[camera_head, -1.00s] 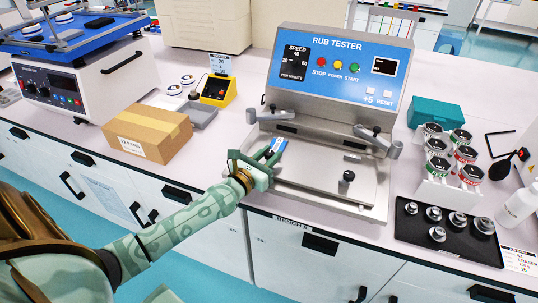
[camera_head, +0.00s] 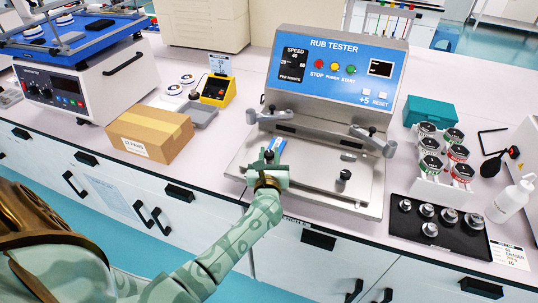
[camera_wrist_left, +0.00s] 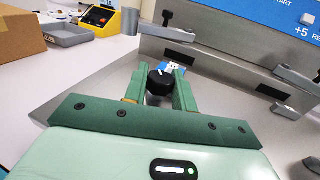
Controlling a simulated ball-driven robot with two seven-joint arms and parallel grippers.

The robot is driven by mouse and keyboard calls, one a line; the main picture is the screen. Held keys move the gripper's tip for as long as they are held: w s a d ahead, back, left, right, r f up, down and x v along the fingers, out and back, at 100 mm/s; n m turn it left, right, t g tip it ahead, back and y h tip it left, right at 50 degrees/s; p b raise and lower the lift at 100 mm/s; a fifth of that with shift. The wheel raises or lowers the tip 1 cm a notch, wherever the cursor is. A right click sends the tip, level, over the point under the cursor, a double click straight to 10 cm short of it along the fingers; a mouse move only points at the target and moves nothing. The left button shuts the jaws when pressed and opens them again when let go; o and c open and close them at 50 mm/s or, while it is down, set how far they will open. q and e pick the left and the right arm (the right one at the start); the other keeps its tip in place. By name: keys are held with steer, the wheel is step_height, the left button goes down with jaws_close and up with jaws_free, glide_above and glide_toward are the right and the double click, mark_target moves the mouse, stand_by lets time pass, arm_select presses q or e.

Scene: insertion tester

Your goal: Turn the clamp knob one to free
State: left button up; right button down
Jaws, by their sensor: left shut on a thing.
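The rub tester (camera_head: 338,75) stands on the bench with a flat metal plate (camera_head: 305,183) at its front. My left gripper (camera_head: 268,168) is over the left part of this plate. In the left wrist view the gripper (camera_wrist_left: 160,88) is shut on a black clamp knob (camera_wrist_left: 159,82), with one green finger on each side. In the head view my gripper hides that knob. A small blue and white piece (camera_head: 276,146) lies just beyond the fingers. A second black knob (camera_head: 343,175) stands free on the right of the plate. My right gripper is not in view.
Two metal arms with black knobs, left (camera_head: 272,115) and right (camera_head: 370,140), project over the plate. A cardboard box (camera_head: 150,134) stands to the left. A black tray of weights (camera_head: 455,247) and a rack of jars (camera_head: 440,190) stand to the right.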

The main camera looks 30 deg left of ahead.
arm_select(q)
steer(key=shift+n+g+y+b, duration=0.65)
steer(key=shift+n+g+y, duration=0.4)
steer(key=shift+y, duration=0.25)
steer(key=o, duration=1)
